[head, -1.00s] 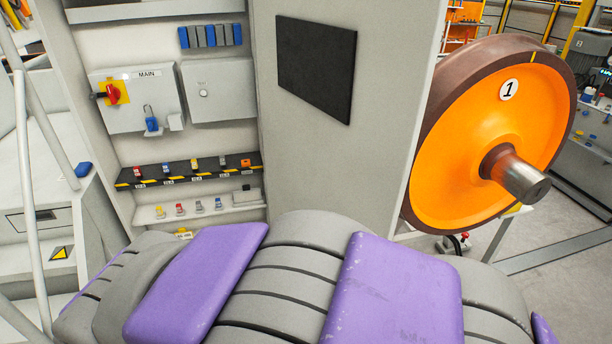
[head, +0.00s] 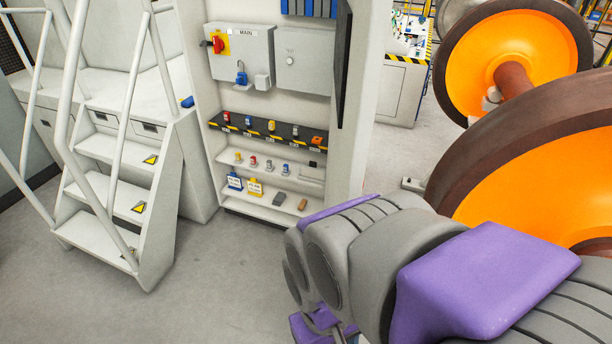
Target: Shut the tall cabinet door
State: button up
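The tall cabinet (head: 270,155) stands open at the centre, its shelves and inner panels in plain sight. Its door (head: 362,120) stands open at the cabinet's right side and shows at a steep angle, nearly edge-on. A thin black panel (head: 343,75) is on the door's inner face. My grey and purple arm fills the lower right and covers the foot of the door. My gripper's fingers cannot be made out; only a small purple part and a metal rod show below the arm.
White steps (head: 115,190) with handrails stand left of the cabinet. Large orange wheels (head: 545,185) on axles crowd the right side. A grey workbench (head: 400,92) stands behind the door. The grey floor (head: 215,285) before the cabinet is clear.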

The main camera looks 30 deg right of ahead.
aim_at(362, 26)
jog(key=l, duration=0.5)
jog(key=i+l, duration=0.15)
jog(key=l, duration=0.35)
jog(key=l+z, duration=0.1)
jog(key=l, duration=0.4)
jog(key=k+j+z, duration=0.15)
jog(key=k+j, duration=0.35)
jog(key=k+j+z, duration=0.15)
jog(key=k+j, duration=0.25)
jog(key=k, duration=0.25)
